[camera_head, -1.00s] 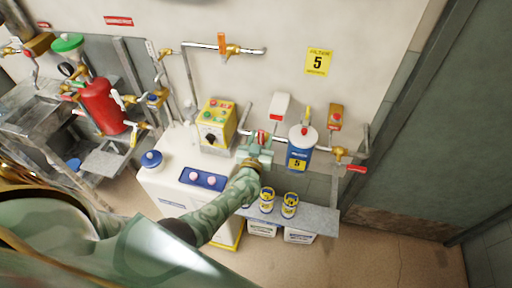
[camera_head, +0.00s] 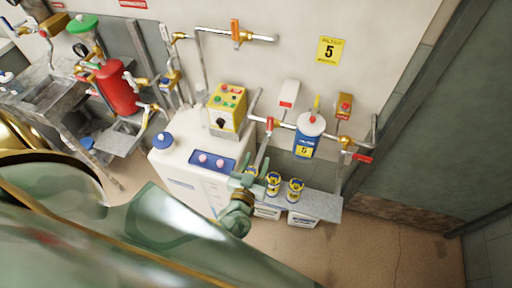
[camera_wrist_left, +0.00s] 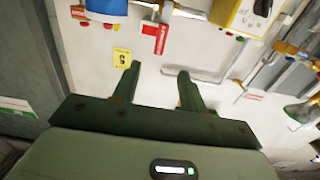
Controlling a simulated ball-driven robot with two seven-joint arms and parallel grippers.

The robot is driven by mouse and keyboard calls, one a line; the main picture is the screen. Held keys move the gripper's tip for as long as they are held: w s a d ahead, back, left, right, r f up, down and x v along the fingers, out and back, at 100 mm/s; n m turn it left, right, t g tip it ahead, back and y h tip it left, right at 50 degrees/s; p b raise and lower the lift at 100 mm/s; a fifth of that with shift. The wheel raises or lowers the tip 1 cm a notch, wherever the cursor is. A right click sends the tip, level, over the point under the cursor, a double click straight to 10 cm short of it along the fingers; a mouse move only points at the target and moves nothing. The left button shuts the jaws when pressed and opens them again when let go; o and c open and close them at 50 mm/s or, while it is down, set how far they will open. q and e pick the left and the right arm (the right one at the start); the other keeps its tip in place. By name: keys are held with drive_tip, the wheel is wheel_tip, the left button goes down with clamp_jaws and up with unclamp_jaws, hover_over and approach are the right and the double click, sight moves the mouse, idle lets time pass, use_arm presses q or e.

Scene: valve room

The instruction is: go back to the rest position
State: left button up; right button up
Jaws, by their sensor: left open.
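My left gripper (camera_head: 250,174) is green, open and empty. It is in front of the white cabinet's right edge, near the small shelf with yellow-and-blue cans. In the left wrist view its two fingers (camera_wrist_left: 158,72) stand apart with only wall between them. My left arm fills the lower left of the head view and hides the floor there. My right gripper is not in view.
A white cabinet (camera_head: 187,166) carries a yellow control box (camera_head: 227,105). Blue filter canister (camera_head: 308,135), red-handled valve (camera_head: 358,157) and pipes are on the wall. Cans (camera_head: 295,189) stand on a grey shelf (camera_head: 322,205). The floor (camera_head: 370,245) at lower right is clear.

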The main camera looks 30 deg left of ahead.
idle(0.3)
use_arm(q)
drive_tip(key=s+d+f+m+g+h+b, duration=0.15)
drive_tip(key=s+d+f+g+h, duration=0.35)
drive_tip(key=f, duration=0.6)
drive_tip(key=s+f+m+g+b, duration=0.1)
drive_tip(key=s+f+m+g, duration=0.15)
drive_tip(key=s+f, duration=0.65)
drive_tip(key=s+a+f+m+g+b, duration=0.1)
drive_tip(key=s+a+f+g+b, duration=0.2)
drive_tip(key=s+f, duration=0.6)
drive_tip(key=s+a+f+m+g+y+b, duration=0.1)
drive_tip(key=s+a+f+g+b, duration=0.3)
drive_tip(key=s+f, duration=0.5)
drive_tip(key=s+g, duration=0.2)
drive_tip(key=s, duration=0.4)
drive_tip(key=shift+s+f, duration=0.15)
drive_tip(key=shift+f, duration=0.25)
